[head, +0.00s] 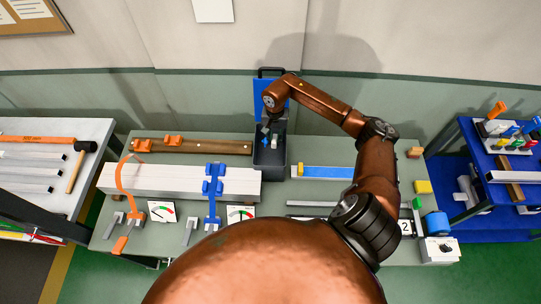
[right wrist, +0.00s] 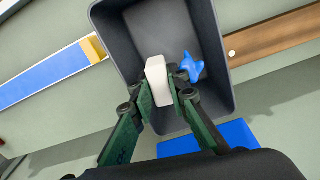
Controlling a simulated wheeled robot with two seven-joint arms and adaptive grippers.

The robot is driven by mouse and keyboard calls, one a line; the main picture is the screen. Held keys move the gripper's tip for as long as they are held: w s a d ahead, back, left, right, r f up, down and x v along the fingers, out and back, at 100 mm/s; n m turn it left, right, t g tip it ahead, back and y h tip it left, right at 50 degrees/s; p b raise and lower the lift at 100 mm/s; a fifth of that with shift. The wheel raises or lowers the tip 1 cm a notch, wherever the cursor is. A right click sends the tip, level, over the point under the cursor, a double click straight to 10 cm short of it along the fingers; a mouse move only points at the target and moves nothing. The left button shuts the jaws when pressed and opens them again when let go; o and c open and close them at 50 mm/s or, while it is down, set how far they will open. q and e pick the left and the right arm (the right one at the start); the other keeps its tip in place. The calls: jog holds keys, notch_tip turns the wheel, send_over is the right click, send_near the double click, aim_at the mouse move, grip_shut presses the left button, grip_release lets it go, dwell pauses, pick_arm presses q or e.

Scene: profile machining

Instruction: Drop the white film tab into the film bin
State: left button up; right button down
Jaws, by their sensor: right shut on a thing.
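The film bin is a dark grey open box (head: 269,172) at the back middle of the table. It fills the middle of the right wrist view (right wrist: 222,98). My right gripper (head: 273,141) points down over its opening. In the right wrist view, my right gripper (right wrist: 160,92) is shut on the white film tab (right wrist: 156,72), a small pale block between the fingertips. The tab appears over the bin's inside; its height above the floor is hard to tell. My left gripper is not in view.
A blue crumpled piece (right wrist: 191,67) shows inside the bin beside the fingers. A blue panel (head: 264,97) stands behind the bin. A long white profile (head: 140,181) with orange and blue clamps lies left, and a blue strip (head: 325,172) lies right.

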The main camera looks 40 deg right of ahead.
jog(key=shift+f, duration=0.7)
jog(key=c, duration=1.8)
grip_release()
jog(key=shift+o, duration=0.2)
notch_tip(320, 180, up, 12)
